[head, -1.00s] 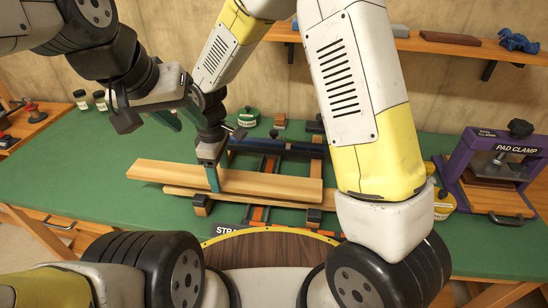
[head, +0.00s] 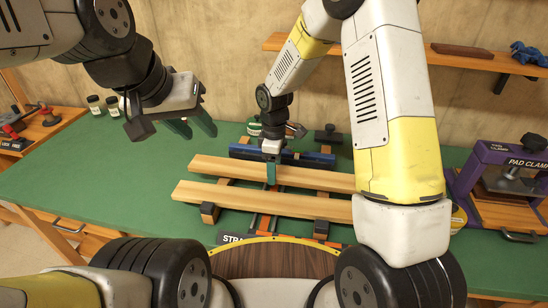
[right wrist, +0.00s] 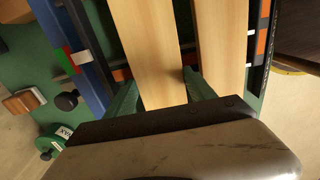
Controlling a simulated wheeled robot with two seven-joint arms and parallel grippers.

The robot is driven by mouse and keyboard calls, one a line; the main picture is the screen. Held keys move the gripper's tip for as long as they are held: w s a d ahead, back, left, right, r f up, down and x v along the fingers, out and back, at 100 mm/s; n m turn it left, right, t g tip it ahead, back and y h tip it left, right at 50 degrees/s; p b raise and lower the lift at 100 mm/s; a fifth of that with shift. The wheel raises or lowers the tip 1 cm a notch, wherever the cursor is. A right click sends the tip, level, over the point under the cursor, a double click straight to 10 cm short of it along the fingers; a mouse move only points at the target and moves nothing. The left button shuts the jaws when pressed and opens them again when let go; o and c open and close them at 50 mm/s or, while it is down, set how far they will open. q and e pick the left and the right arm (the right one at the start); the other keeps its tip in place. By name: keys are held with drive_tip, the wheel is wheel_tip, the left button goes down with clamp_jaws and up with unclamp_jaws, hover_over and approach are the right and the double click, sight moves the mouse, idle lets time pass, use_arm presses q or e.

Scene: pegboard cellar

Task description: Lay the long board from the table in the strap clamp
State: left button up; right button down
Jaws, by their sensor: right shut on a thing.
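My right gripper (head: 271,172) is shut on a long pale board (head: 325,179), which lies over the strap clamp beside its blue rail (head: 318,159). The right wrist view shows this board (right wrist: 152,45) between the two green fingers. A second pale board (head: 235,199) lies nearer me, roughly parallel, with a gap between them. The clamp's dark-and-orange bars (head: 262,222) and wood-and-black end blocks (head: 209,212) show around the boards. Whether the held board touches the clamp is unclear. My right arm hides the boards' right ends. My left gripper (head: 191,125) is open and empty above the table's left part.
A purple pad clamp (head: 480,170) stands at the right. A green tin (head: 254,127) and a dark knobbed item (head: 328,136) stand behind the strap clamp. Small jars (head: 104,106) stand at the back left. The green tabletop (head: 110,170) is clear at left. A shelf (head: 455,60) hangs above.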

drive_tip(key=shift+f, duration=0.85)
drive_tip(key=shift+c, duration=1.6)
unclamp_jaws()
drive_tip(key=shift+f, duration=0.15)
drive_tip(key=s+d+r+m+t, duration=0.1)
drive_tip(key=d+r+m, duration=0.1)
drive_tip(key=r, duration=0.8)
drive_tip(key=s+d+r+m, duration=0.1)
drive_tip(key=s+d+r, duration=0.1)
drive_tip(key=r, duration=0.7)
drive_tip(key=s+d+r+m+t, duration=0.1)
drive_tip(key=s+d+r+m, duration=0.2)
drive_tip(key=s+m, duration=0.1)
drive_tip(key=s+d+r+m+t+y, duration=0.1)
drive_tip(key=s+d+r+m+t, duration=0.1)
drive_tip(key=s, duration=0.5)
drive_tip(key=s+d+r+m+t+y, duration=0.1)
drive_tip(key=s+d+r+m+t, duration=0.1)
drive_tip(key=s+d+r+m, duration=0.3)
drive_tip(key=shift+s+r+m, duration=0.25)
drive_tip(key=shift+s+m, duration=0.35)
